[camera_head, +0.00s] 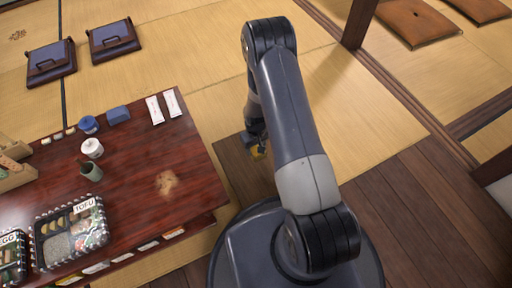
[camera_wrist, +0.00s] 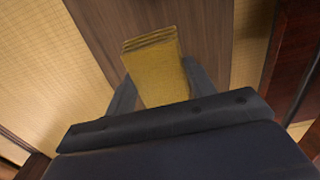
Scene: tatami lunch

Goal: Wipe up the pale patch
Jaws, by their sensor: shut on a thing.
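The pale patch (camera_head: 166,183) is a small tan smear on the bare right part of the dark red table (camera_head: 135,215). My gripper (camera_head: 257,149) is low beside the table, to the right of its edge, and mostly hidden behind my arm. It is shut on a folded yellow cloth (camera_wrist: 157,70), which sticks out beyond the fingers in the wrist view. A bit of the yellow cloth also shows in the head view (camera_head: 259,153). The cloth is apart from the patch.
Near the patch stand a green cup (camera_head: 90,170), a white jar (camera_head: 92,148) and a blue jar (camera_head: 88,124). White packets (camera_head: 155,110) lie at the back edge. A lunch box marked TOFU (camera_head: 70,232) sits front left. A wooden post (camera_head: 358,22) stands behind.

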